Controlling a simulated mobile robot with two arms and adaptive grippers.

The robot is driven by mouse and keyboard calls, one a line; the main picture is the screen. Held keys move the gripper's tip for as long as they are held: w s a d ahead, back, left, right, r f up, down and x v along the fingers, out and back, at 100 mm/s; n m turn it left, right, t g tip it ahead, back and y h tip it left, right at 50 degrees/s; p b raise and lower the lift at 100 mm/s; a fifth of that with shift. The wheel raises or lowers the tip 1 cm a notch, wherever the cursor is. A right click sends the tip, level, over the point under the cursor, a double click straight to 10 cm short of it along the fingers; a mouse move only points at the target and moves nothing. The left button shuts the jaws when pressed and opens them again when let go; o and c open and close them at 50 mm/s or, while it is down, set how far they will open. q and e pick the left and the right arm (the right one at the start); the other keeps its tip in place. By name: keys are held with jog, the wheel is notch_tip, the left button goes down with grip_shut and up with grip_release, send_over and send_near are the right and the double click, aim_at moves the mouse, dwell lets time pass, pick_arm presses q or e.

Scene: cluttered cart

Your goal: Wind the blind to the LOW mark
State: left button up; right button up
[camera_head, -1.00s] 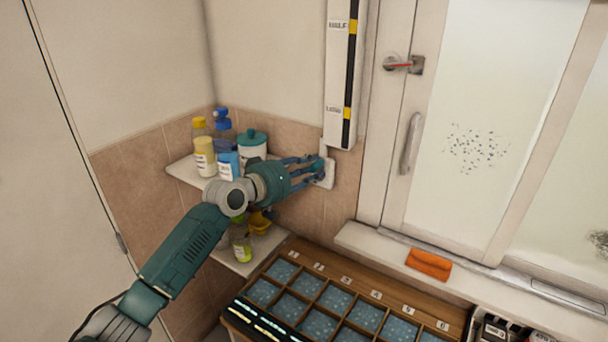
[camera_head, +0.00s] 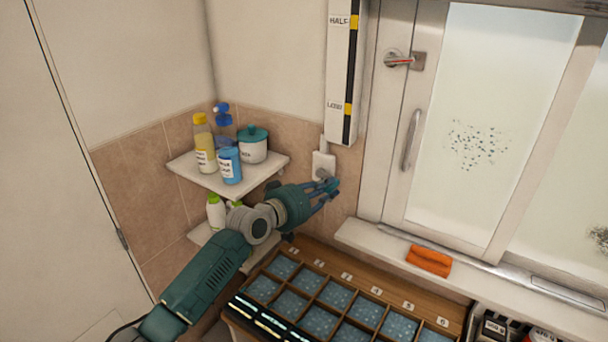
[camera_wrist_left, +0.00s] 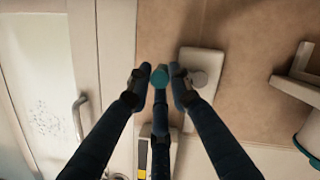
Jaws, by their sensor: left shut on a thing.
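The white wall plate (camera_head: 322,160) of the winder sits below a tall white casing (camera_head: 340,125). The casing has a black strip with yellow marks; the upper label reads HALF, the lower (camera_head: 335,105) seems to read LOW. My left gripper (camera_head: 331,187) is at the plate's lower right in the head view. In the left wrist view its fingers (camera_wrist_left: 159,80) close around a teal round knob (camera_wrist_left: 159,76), beside the white plate (camera_wrist_left: 205,65) with its grey hub (camera_wrist_left: 198,78). The crank arm is mostly hidden by the fingers. I cannot make out the blind itself. My right gripper is not in view.
Corner shelves (camera_head: 205,178) with bottles and a lidded white pot (camera_head: 253,148) stand left of the plate. A compartment tray (camera_head: 290,304) lies below. An orange cloth (camera_head: 429,260) lies on the sill. A window handle (camera_head: 411,140) is to the right.

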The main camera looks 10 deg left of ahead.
pick_arm(q)
jog(key=o, duration=0.4)
jog(key=shift+o, duration=1.3)
jog(key=shift+w+d, duration=0.1)
jog(key=shift+d, duration=0.05)
jog(key=shift+a, duration=0.3)
jog(key=shift+c, duration=0.5)
